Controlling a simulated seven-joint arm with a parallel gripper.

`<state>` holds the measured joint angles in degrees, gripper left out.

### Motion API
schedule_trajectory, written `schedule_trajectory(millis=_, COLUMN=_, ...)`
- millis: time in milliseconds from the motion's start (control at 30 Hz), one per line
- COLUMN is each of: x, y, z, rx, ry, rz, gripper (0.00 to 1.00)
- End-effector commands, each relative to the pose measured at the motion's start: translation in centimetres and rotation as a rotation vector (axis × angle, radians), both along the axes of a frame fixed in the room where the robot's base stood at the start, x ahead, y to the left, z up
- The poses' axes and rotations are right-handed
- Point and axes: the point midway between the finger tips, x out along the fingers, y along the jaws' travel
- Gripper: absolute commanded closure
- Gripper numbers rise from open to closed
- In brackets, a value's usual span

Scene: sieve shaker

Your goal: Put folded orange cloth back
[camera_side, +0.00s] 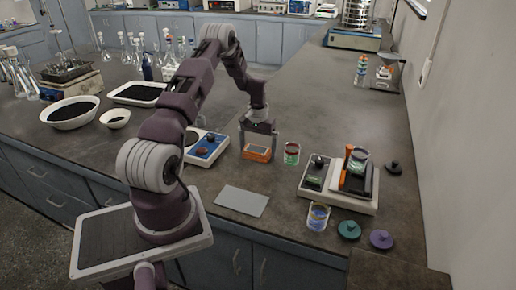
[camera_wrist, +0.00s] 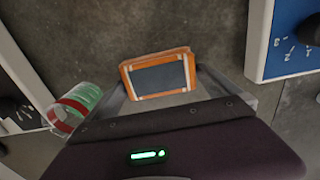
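The folded orange cloth (camera_side: 257,153) is a flat orange piece with a dark grey middle and pale corner marks. It lies beside the blue-panelled device, near the middle of the bench. In the wrist view the cloth (camera_wrist: 158,74) sits straight ahead between my fingers. My gripper (camera_side: 258,138) points down at it, with one finger at each side edge; the gripper also shows in the wrist view (camera_wrist: 160,84). The fingers are spread about as wide as the cloth. I cannot tell whether they press on it or whether it is off the bench.
A glass with a red band (camera_side: 291,153) stands close right of the cloth. A white device with a blue panel (camera_side: 206,146) is close left. A grey flat plate (camera_side: 242,201) lies in front. A balance (camera_side: 337,198) stands to the right.

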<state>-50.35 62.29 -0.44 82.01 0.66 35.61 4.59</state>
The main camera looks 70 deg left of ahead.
Motion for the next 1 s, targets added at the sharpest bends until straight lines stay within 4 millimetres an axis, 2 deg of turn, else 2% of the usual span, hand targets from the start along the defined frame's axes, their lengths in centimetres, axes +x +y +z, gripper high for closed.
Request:
schedule_trajectory(millis=167, x=0.0, y=0.0, z=0.1, rx=0.000, ry=0.000, rz=0.000, gripper=0.00)
schedule_trajectory(millis=267, x=0.0, y=0.0, z=1.2, rx=0.001, ry=-0.001, rz=0.000, gripper=0.00)
schedule_trajectory(millis=600, x=0.0, y=0.0, z=10.0, rx=0.003, ry=-0.003, rz=-0.001, gripper=0.00)
schedule_trajectory(millis=800, x=0.2, y=-0.4, z=12.8, rx=0.005, ry=-0.005, rz=-0.008, gripper=0.00)
schedule_trajectory(millis=867, x=0.9, y=-1.9, z=14.7, rx=0.017, ry=-0.017, rz=-0.036, gripper=0.00)
schedule_trajectory(millis=967, x=2.1, y=-7.6, z=20.6, rx=0.058, ry=-0.063, rz=-0.132, gripper=0.00)
schedule_trajectory(millis=1000, x=2.2, y=-10.8, z=23.4, rx=0.078, ry=-0.089, rz=-0.183, gripper=0.00)
